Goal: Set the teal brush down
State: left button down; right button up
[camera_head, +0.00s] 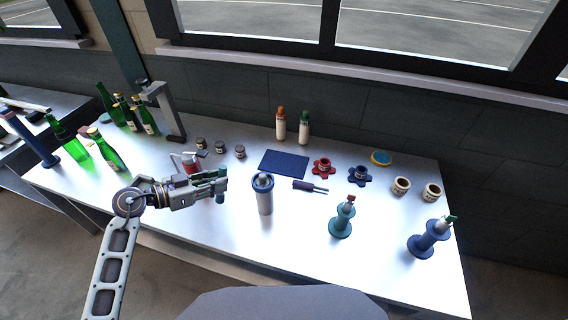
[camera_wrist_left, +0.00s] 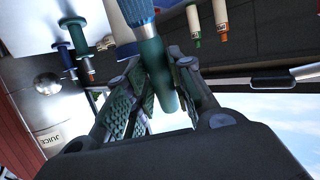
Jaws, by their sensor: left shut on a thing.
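My left gripper (camera_head: 217,184) is shut on the teal brush, above the left-middle part of the steel table. In the left wrist view the brush's dark teal handle (camera_wrist_left: 158,72) runs between the two fingers (camera_wrist_left: 165,95), with a blue ribbed part at its upper end. In the head view only a small teal piece of the brush (camera_head: 212,173) shows at the fingers. Whether the brush touches anything below it cannot be told. My right gripper is in neither view.
A grey canister with a blue rim (camera_head: 265,198) stands just right of the gripper. A dark blue mat (camera_head: 284,164) and a dark two-pronged tool (camera_head: 310,187) lie beyond it. A teal spool-shaped stand (camera_head: 341,222) and a blue one (camera_head: 424,242) stand right. Green bottles (camera_head: 107,152) stand left. The table front is bare.

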pick_arm(q)
jog(key=w+d+n+t, duration=0.1)
jog(key=w+d+t, duration=0.2)
jog(key=w+d, duration=0.5)
jog(key=w+d+n+t+y, duration=0.1)
jog(key=w+d, duration=0.7)
jog(key=w, duration=0.9)
jog(key=shift+d+n+t, duration=0.4)
jog(key=shift+n+t, duration=0.2)
jog(key=shift+t, duration=0.5)
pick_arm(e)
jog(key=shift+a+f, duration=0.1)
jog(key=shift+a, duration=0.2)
pick_arm(q)
jog(key=shift+w+f, duration=0.1)
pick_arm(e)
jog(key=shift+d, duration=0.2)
pick_arm(q)
jog(key=shift+f+b, duration=0.15)
jog(key=shift+b, duration=0.15)
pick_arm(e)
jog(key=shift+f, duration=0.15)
